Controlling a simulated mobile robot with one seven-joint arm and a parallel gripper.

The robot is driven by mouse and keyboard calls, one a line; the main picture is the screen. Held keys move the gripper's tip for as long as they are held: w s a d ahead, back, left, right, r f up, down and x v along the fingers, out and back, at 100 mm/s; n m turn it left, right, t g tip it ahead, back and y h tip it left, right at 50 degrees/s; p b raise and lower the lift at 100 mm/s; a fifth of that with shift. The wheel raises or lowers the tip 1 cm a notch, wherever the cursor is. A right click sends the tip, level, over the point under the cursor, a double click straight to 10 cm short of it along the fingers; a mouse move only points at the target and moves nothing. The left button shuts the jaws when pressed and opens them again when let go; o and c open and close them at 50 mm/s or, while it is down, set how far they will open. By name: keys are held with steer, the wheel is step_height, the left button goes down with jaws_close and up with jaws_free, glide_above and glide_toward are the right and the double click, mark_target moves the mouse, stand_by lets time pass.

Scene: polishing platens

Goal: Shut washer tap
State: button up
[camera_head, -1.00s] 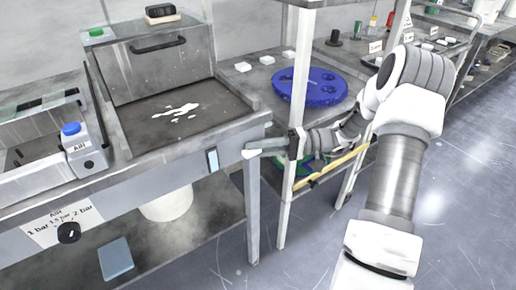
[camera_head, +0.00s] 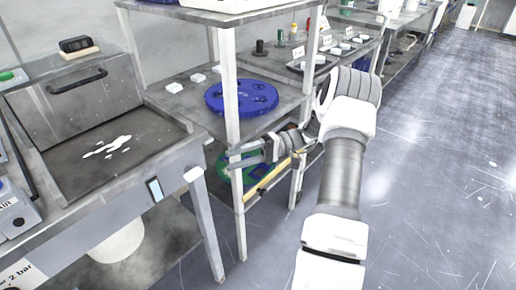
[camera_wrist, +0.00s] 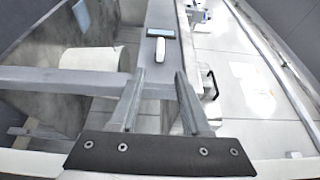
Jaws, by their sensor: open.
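A white rounded handle (camera_head: 193,174) juts from the front right corner of the steel washer bench (camera_head: 110,212); it looks like the tap, though no label on it is readable. In the wrist view a white handle (camera_wrist: 160,50) lies beyond the fingertips, close to a small dark-framed panel (camera_wrist: 161,33). My gripper (camera_head: 250,153) is to the right of the handle in the head view, apart from it, and points left. In the wrist view my gripper (camera_wrist: 156,80) has its two fingers apart with nothing between them.
A shelf rack post (camera_head: 232,110) stands close to my gripper. The rack holds a blue disc (camera_head: 241,97) and, lower down, a yellow bar (camera_head: 268,180). A white bucket (camera_head: 117,243) is under the bench. Open floor (camera_head: 430,180) lies to the right.

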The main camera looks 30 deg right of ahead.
steer(key=d, duration=0.7)
steer(key=shift+s+p, duration=0.3)
steer(key=shift+p, duration=0.05)
